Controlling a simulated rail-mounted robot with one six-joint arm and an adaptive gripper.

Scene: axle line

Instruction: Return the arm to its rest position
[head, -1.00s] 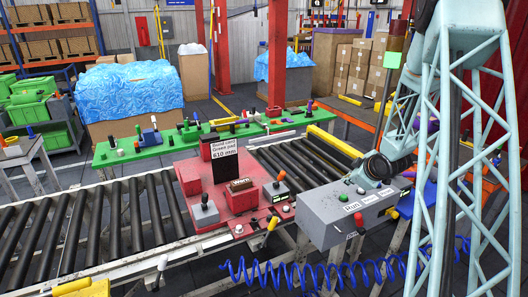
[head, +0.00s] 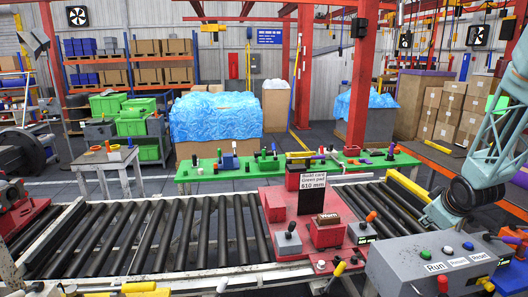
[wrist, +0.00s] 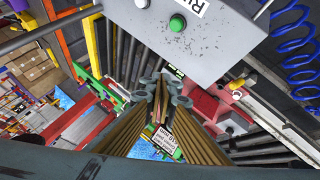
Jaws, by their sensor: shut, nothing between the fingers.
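My gripper (wrist: 163,92) shows in the wrist view with its long brown fingers drawn together at the tips, shut and empty. Past it in that view are the grey control box (wrist: 200,35) and a red fixture (wrist: 200,105). In the head view my pale teal arm comes down at the right edge, with a dark round joint behind the control box (head: 405,272). I cannot make out the gripper's fingers in the head view.
A roller conveyor (head: 150,240) runs across the front, with a red fixture (head: 276,205) holding a build card. A green board (head: 196,174) with small parts lies behind it. A small grey table (head: 107,158) stands left. Boxes (head: 445,108) are stacked at back right.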

